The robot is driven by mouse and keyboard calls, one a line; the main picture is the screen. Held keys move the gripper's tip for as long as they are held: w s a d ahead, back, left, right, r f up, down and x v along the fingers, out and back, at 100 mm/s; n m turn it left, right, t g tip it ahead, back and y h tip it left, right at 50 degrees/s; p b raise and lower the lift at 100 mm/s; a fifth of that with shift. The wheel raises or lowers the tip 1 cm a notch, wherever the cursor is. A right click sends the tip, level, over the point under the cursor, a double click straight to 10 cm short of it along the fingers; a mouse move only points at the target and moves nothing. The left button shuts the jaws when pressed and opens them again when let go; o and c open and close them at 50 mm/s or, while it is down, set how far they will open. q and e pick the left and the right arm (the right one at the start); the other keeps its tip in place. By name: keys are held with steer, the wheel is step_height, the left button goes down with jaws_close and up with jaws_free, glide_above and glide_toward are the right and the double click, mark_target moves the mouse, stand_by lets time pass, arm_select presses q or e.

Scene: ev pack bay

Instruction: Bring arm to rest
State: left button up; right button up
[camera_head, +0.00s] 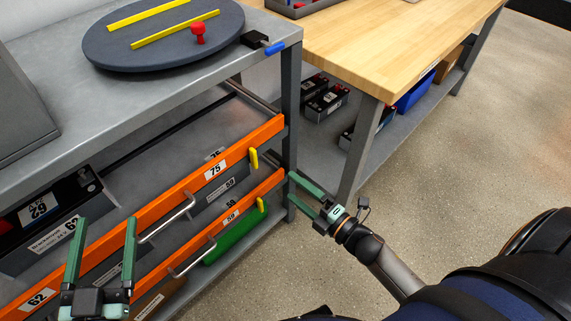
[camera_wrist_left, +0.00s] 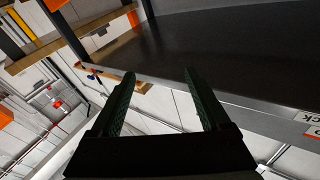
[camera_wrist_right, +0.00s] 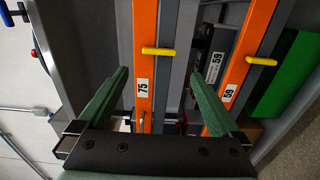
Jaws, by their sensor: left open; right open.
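My left gripper (camera_head: 101,245) is open and empty in the head view, with its green fingers pointing up in front of the orange-fronted drawers at the lower left. It also shows in the left wrist view (camera_wrist_left: 160,88), its fingers apart with nothing between them. My right gripper (camera_head: 308,192) is open near the right end of the drawers, beside the shelf's grey leg. In the right wrist view its green fingers (camera_wrist_right: 158,85) are spread before the upper orange drawer front (camera_wrist_right: 146,60), marked 75. I cannot tell whether they touch anything.
The grey shelf (camera_head: 262,72) carries a dark round turntable (camera_head: 100,45) with yellow strips and a red knob (camera_head: 198,33). A wooden-topped bench (camera_head: 400,45) stands at the right, with black batteries (camera_head: 325,102) and a blue bin (camera_head: 415,92) below. The floor (camera_head: 500,130) at right is clear.

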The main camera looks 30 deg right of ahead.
steer(key=s+a+r+m+t, duration=0.15)
steer(key=a+r+m, duration=0.25)
steer(key=r+m, duration=0.45)
steer(key=s+a+r+m, duration=0.3)
steer(key=a+r+m, duration=0.1)
steer(key=r+m, duration=0.5)
arm_select(q)
steer(key=s+a+f+n+g+y+p, duration=0.2)
steer(key=s+f+g+p, duration=0.4)
steer(key=p, duration=1.7)
steer(key=s+n+g+y, duration=0.1)
steer(key=s+g, duration=0.2)
steer(key=shift+a+f+n+y, duration=0.15)
steer(key=shift+a+n+y, duration=0.15)
steer(key=shift+n+y, duration=0.1)
arm_select(e)
steer(key=s+d+f+m+g+h, duration=0.2)
steer(key=s+f+g, duration=0.3)
steer(key=s+g, duration=0.4)
steer(key=shift+s+d+f+h, duration=0.25)
steer(key=shift+d+f+h, duration=0.15)
steer(key=shift+h, duration=0.5)
arm_select(q)
steer(key=shift+s, duration=0.1)
